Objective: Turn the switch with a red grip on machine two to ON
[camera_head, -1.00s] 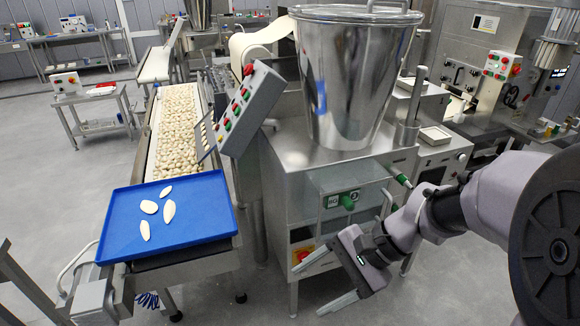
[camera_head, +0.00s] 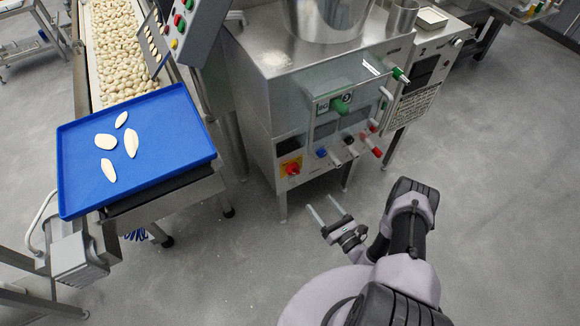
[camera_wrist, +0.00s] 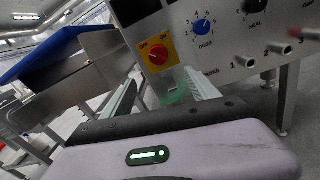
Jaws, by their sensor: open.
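The red-grip switch (camera_head: 292,168) sits on a square yellow plate at the lower left of the front of the steel machine (camera_head: 268,108). I cannot tell for sure which mark the knob points at. My gripper (camera_head: 322,204) is open and empty, in front of and below the switch, apart from it. In the wrist view my gripper (camera_wrist: 160,84) has its two fingers spread below the yellow plate.
A blue dial (camera_wrist: 202,27) is right of the switch. Several valve handles, including a red one (camera_head: 371,146), stick out further right. The floor in front is clear.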

